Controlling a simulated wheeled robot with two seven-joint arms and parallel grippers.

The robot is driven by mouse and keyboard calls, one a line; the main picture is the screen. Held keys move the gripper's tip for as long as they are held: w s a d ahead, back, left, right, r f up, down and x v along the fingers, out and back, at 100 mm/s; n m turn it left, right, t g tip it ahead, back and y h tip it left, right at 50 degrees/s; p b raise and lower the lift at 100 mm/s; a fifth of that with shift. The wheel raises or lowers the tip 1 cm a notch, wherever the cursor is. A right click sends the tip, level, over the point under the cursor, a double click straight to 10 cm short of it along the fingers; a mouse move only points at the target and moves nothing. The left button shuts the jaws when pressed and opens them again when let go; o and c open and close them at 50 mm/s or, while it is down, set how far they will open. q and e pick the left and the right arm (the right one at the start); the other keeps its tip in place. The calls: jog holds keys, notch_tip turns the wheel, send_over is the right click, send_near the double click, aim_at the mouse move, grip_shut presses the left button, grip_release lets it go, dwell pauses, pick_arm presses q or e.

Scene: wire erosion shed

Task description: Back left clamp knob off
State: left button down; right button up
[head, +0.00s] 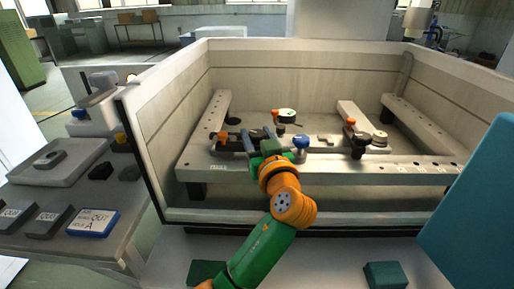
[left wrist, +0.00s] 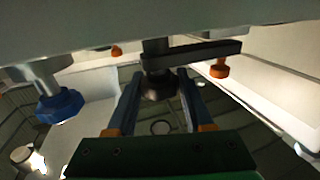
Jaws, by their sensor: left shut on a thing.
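My left gripper (head: 257,138) reaches over the front rail of the machine tank. Its two blue fingers also show in the left wrist view (left wrist: 158,100), one on each side of a dark round clamp knob (left wrist: 160,86), and it is shut on this knob. The knob sits on a dark post beside a dark clamp bar (left wrist: 195,52), which has an orange-tipped screw (left wrist: 219,70) at its end. In the head view the bar (head: 232,139) lies left of the fingers, and the knob is hidden by the gripper. My right gripper is not in view.
A blue knob (head: 300,142) stands close to the right of my gripper. Another clamp (head: 359,146) is farther right, and a round disc (head: 286,115) lies behind. The tank's front wall (head: 350,215) runs below my arm. A side table (head: 70,200) holds trays and labels.

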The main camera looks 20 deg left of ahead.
aim_at(264, 138)
pick_arm(q)
jog(key=n+g+y+b, duration=0.2)
jog(key=y, duration=0.1)
jog(key=shift+f, duration=0.15)
jog(key=shift+n+g+y+b, duration=0.35)
jog(key=shift+n+g+y, duration=0.65)
jog(key=shift+n+g, duration=0.25)
jog(key=shift+r+g, duration=0.2)
jog(key=shift+g, duration=0.15)
jog(key=shift+c, duration=1.4)
grip_release()
jog(key=v, duration=0.6)
jog(key=shift+d, duration=0.1)
jog(key=shift+s+d, duration=0.35)
jog(key=shift+d, duration=0.05)
